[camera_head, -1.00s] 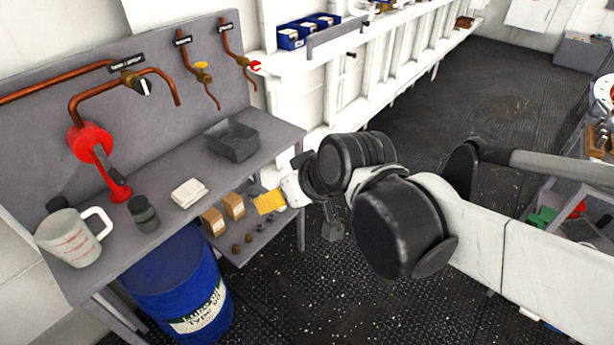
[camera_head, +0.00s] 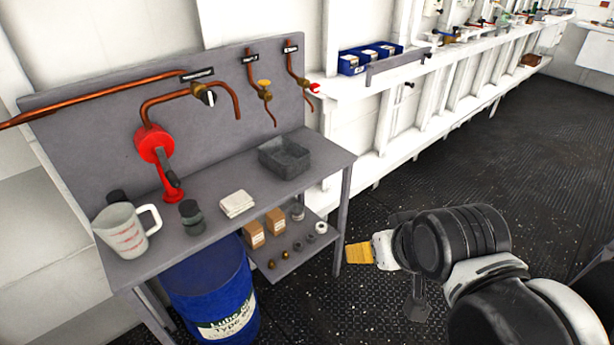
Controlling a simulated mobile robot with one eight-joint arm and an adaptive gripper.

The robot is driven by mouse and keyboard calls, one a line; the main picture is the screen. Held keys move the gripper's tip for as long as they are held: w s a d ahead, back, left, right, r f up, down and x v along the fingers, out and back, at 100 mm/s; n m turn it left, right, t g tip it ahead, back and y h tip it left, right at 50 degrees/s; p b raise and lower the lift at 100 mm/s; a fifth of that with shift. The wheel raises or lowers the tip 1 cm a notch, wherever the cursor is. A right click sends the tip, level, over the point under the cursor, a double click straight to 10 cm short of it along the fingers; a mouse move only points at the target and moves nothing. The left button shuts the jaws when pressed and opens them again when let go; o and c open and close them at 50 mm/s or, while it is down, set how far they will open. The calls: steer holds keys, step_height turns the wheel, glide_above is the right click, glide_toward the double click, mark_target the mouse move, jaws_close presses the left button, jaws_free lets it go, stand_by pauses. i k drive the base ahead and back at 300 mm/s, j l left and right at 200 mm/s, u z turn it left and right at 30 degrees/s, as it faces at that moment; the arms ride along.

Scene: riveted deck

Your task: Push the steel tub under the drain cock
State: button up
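The tub (camera_head: 284,160) is a dark grey, open rectangular vessel. It stands upright on the grey bench near its right end, and no contents are visible in it. Three copper pipes with cocks are on the backboard: one with a black and white handle (camera_head: 208,97), one with a yellow handle (camera_head: 264,83), and one with a red handle (camera_head: 314,88). Their labels are too small to read. My gripper (camera_head: 361,253), with a yellow end piece, is right of the bench and below its top in the picture, apart from the tub. Its finger opening cannot be made out.
On the bench top (camera_head: 222,190) are a measuring jug (camera_head: 122,232), a dark jar (camera_head: 191,216), a folded white cloth (camera_head: 237,204) and a red hand pump (camera_head: 157,148). A blue drum (camera_head: 212,290) stands beneath. The lower shelf holds small boxes (camera_head: 276,221). Dark floor lies open at right.

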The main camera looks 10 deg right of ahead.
mark_target(285, 157)
steer(key=i+u, duration=0.2)
steer(key=i, duration=0.65)
steer(key=i+u, duration=0.25)
steer(key=i, duration=0.6)
